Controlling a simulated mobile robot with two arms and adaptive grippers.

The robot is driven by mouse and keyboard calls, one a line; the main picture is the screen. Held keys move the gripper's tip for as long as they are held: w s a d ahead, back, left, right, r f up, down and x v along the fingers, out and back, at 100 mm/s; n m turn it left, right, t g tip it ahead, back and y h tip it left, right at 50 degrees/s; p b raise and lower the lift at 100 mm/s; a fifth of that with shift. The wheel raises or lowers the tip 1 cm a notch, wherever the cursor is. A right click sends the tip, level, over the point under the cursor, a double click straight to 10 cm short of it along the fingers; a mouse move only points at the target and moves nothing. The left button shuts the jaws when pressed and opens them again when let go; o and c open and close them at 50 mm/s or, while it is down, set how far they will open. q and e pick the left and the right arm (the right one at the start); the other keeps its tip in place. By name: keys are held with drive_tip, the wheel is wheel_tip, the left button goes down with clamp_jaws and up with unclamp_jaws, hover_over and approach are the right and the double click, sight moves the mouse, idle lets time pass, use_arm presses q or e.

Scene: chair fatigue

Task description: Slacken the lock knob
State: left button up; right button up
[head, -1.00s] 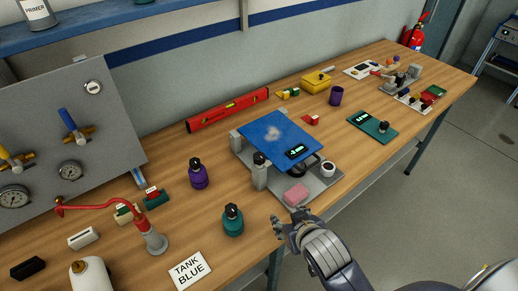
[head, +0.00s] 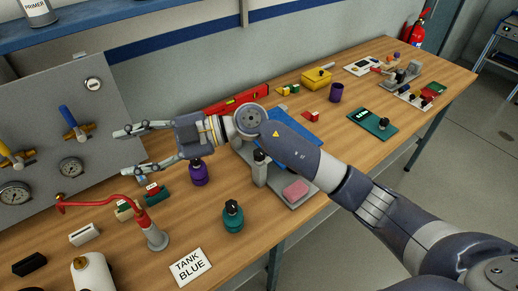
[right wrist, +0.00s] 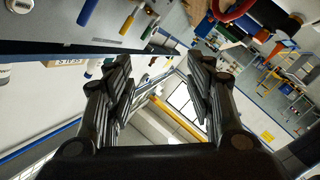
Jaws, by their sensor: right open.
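A black knob (head: 260,156) sits on top of a short grey post at the front left corner of the fixture base (head: 305,196); I cannot tell for sure that it is the lock knob. The fixture's tilted blue plate (head: 292,150) is mostly hidden behind my right arm, as are its display and the white-rimmed part. My right gripper (head: 131,150) is open and empty, left of the fixture, fingers pointing left towards the gauge panel. Its open fingers also show in the right wrist view (right wrist: 160,64), with nothing between them. My left gripper is not in view.
A grey panel (head: 105,120) with valves and gauges stands at the left. A red hooked lamp-like arm (head: 105,200), a purple bottle (head: 198,174) and a teal bottle (head: 232,218) stand near the gripper. A pink block (head: 295,191) lies on the fixture base.

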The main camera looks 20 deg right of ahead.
drive_tip(key=w+d+f+g+h, duration=0.1)
drive_tip(key=w+d+f+h, duration=0.1)
drive_tip(key=d+f+h, duration=0.35)
drive_tip(key=m+h, duration=0.6)
drive_tip(key=h, duration=0.5)
approach(259, 152)
wheel_tip(259, 152, down, 8)
drive_tip(key=p, duration=0.4)
drive_tip(key=shift+s+a, duration=0.1)
drive_tip(key=shift+f, duration=0.6)
drive_tip(key=c, duration=1.1)
